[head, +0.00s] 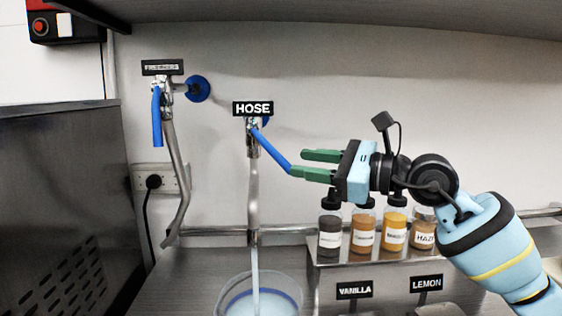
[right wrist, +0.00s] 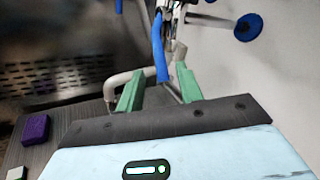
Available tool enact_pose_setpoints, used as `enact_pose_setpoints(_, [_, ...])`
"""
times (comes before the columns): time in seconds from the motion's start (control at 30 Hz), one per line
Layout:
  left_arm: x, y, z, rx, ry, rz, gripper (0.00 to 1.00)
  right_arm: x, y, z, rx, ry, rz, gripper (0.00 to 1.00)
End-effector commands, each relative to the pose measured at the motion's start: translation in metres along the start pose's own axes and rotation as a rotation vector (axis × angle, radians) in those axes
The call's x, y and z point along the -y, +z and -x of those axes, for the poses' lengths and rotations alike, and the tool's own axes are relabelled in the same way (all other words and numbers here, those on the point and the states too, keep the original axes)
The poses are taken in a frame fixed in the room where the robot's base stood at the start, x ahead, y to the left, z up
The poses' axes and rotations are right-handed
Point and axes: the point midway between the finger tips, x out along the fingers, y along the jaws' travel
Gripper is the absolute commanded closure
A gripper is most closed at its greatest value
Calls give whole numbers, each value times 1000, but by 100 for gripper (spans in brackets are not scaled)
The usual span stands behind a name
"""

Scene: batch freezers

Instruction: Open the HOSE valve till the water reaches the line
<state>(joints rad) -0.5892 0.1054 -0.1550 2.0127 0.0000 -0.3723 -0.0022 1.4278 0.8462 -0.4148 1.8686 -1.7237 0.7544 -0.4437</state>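The HOSE valve (head: 253,130) is on the back wall under its black label (head: 253,108). Its blue lever (head: 272,151) slants down and right. A pale stream (head: 256,275) runs from its pipe into a clear bucket (head: 226,287), cut off by the bottom edge. A blue line (head: 235,298) rings the bucket; the water level against it is hard to tell. My right gripper (head: 305,165) is open, its green fingers pointing left at the lever's end. In the right wrist view, a blue lever (right wrist: 160,45) reaches the gap between the fingers (right wrist: 158,88); contact is unclear. My left gripper is not in view.
Another valve with a blue lever (head: 157,115) hangs to the left. Labelled bottles (head: 363,231) stand on a metal stand (head: 390,268) below my right arm. A dark metal machine (head: 60,200) fills the left side. A shelf (head: 330,15) overhangs the top.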

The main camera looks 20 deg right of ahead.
Motion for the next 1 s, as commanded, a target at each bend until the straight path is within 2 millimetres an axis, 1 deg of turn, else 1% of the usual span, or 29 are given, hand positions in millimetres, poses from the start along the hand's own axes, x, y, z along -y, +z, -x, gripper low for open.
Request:
enact_pose_setpoints(0.07, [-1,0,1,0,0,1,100,0,0,-1,-1,0,-1,64])
enact_pose_setpoints(0.17, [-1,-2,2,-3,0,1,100,0,0,-8,0,1,-4,64])
enact_pose_setpoints(0.27, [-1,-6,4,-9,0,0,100,1,2,-20,2,1,-4,64])
enact_pose_setpoints(0.5, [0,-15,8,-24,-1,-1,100,1,2,-56,0,1,-5,64])
enact_pose_setpoints(0.6, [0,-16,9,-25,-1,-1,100,1,1,-67,0,-1,-5,64])
enact_pose_setpoints(0.8, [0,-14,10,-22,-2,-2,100,1,-1,-77,-3,0,-5,64])
enact_pose_setpoints(1.0, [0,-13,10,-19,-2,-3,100,1,-2,-77,-4,0,-5,64])
